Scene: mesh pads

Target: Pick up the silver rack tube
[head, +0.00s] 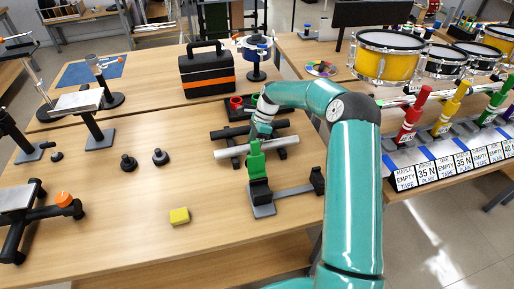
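The silver rack tube (232,152) lies nearly level, left to right, in the middle of the right half of the table. It rests on or just in front of dark rack bars (279,152). A green upright handle (255,165) on a black base stands in front and hides part of its middle. My gripper (259,134) reaches down from the teal arm to just behind or above the tube's middle. Its fingers are small and partly hidden, so I cannot tell whether they are open or touch the tube.
A yellow block (179,216) and two black knobs (128,162) lie to the left on the wooden table. A toolbox (207,72) stands behind. A red ring-like part (236,102) sits behind the rack.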

